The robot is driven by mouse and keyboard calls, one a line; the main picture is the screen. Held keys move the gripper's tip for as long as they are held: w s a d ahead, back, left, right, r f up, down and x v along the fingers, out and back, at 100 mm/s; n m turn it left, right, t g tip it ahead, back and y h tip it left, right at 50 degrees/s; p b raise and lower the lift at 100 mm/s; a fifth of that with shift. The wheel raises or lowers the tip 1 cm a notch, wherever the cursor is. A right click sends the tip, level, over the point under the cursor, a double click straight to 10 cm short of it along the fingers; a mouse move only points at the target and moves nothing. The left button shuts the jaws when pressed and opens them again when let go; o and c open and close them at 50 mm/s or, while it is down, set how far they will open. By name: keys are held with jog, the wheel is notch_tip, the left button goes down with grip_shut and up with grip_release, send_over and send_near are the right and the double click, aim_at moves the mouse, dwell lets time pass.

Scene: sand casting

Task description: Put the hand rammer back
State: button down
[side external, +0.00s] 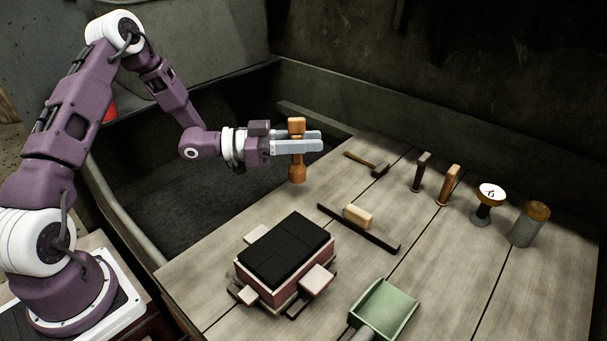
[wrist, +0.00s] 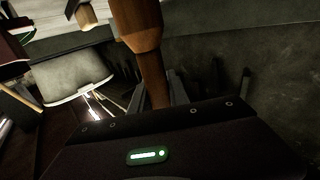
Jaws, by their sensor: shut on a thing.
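The hand rammer (side external: 297,171) is a turned wooden tool with a thick upper end, a narrower middle and a thick lower end. My gripper (side external: 307,141) is shut around its narrow middle and holds it upright in the air, near the far left edge of the table. Its lower end appears clear of the tabletop. In the wrist view the hand rammer (wrist: 139,24) runs up from between the fingers to the top edge, where its far end is cut off. The fingers hide part of its middle in the side view.
The table (side external: 440,290) bears a flask of black sand (side external: 287,250), a dark bar with a pale block (side external: 358,215), a green scoop (side external: 387,307) and a small hammer (side external: 367,163). Several upright tools, including a grey cylinder (side external: 526,228), line the back right. Bare boards lie between.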

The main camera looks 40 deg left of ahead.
notch_tip(320, 180, down, 5)
jog(key=shift+f, duration=0.1)
jog(key=c, duration=1.3)
grip_release()
jog(key=shift+f, duration=0.15)
jog(key=shift+o, duration=0.2)
